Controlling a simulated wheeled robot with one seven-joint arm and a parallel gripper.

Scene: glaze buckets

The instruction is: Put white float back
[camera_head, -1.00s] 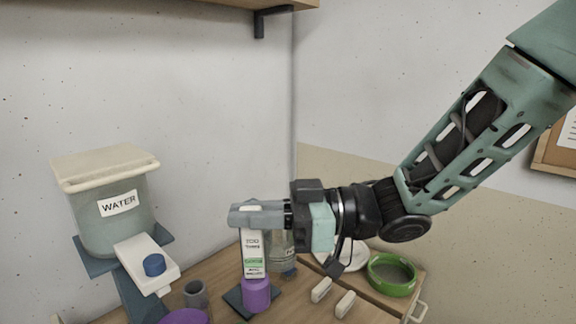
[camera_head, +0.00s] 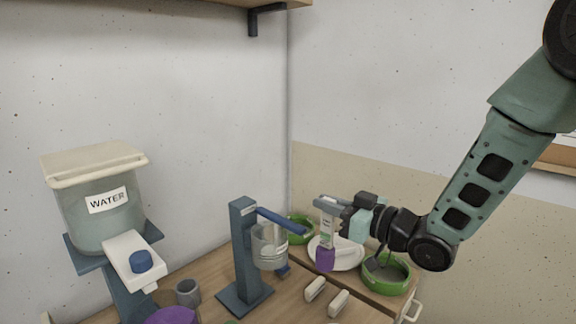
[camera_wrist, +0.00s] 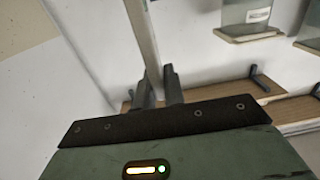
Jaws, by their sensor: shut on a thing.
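The float is a white labelled stem (camera_head: 327,228) with a purple bottom end (camera_head: 325,259). In the head view it hangs upright under my gripper (camera_head: 331,204), which is shut on its upper part. The purple end shows in front of the white plate (camera_head: 349,256); I cannot tell whether it touches the plate. In the wrist view a pale bar (camera_wrist: 141,35), likely the stem, runs up from between my gripper's two dark fingers (camera_wrist: 158,88). The fingers cover the top of the stem in the head view.
A green bowl (camera_head: 387,287) stands right of the plate, another green one (camera_head: 299,225) behind it. A blue stand (camera_head: 243,250) with a clear jar (camera_head: 268,249) is left. Two white blocks (camera_head: 315,288) lie in front. The water bucket (camera_head: 100,215) and grey cup (camera_head: 188,293) are farther left.

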